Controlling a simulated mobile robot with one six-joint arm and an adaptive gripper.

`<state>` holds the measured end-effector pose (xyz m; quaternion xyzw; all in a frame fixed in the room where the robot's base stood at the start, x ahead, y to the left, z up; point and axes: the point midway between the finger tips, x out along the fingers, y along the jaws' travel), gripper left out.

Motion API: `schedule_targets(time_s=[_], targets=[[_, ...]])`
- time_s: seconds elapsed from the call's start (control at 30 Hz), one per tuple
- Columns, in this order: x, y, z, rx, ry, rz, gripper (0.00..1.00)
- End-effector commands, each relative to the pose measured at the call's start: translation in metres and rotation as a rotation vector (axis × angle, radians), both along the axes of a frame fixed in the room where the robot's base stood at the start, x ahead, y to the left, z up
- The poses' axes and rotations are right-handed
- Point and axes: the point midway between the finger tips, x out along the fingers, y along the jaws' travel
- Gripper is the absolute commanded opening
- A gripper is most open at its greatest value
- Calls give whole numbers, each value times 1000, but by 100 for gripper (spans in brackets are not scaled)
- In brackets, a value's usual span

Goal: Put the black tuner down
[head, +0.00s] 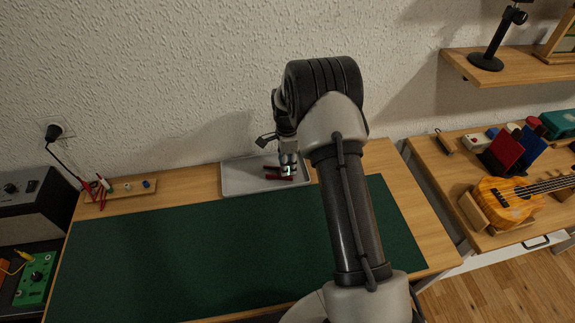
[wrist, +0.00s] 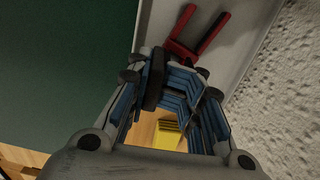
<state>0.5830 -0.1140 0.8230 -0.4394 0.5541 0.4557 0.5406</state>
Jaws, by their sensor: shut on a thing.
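My gripper (wrist: 160,66) is shut on a small black thing (wrist: 154,80), which looks like the black tuner, between its fingers in the wrist view. The fingers hide part of it. In the head view my gripper (head: 288,164) points down over the grey metal tray (head: 236,183) at the back of the bench, and the tuner cannot be made out there. The tray's floor also shows in the wrist view (wrist: 165,15). The gap between the tuner and the tray cannot be judged.
A red-handled tool (head: 264,188) lies in the tray close to my gripper; its red prongs (wrist: 200,35) show in the wrist view. The green mat (head: 190,255) is bare. A wooden strip with small parts (head: 120,190) stands left. A ukulele (head: 510,200) rests on the right bench.

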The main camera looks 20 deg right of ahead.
Motion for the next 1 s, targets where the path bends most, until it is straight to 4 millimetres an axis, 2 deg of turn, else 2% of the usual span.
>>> schedule_targets(time_s=[0.23, 0.27, 0.67, 1.0], targets=[[0, 0, -8, 0, 0, 0, 0], [0, 0, -8, 0, 0, 0, 21], [0, 0, -8, 0, 1, 0, 48], [-1, 0, -8, 0, 2, 0, 48]])
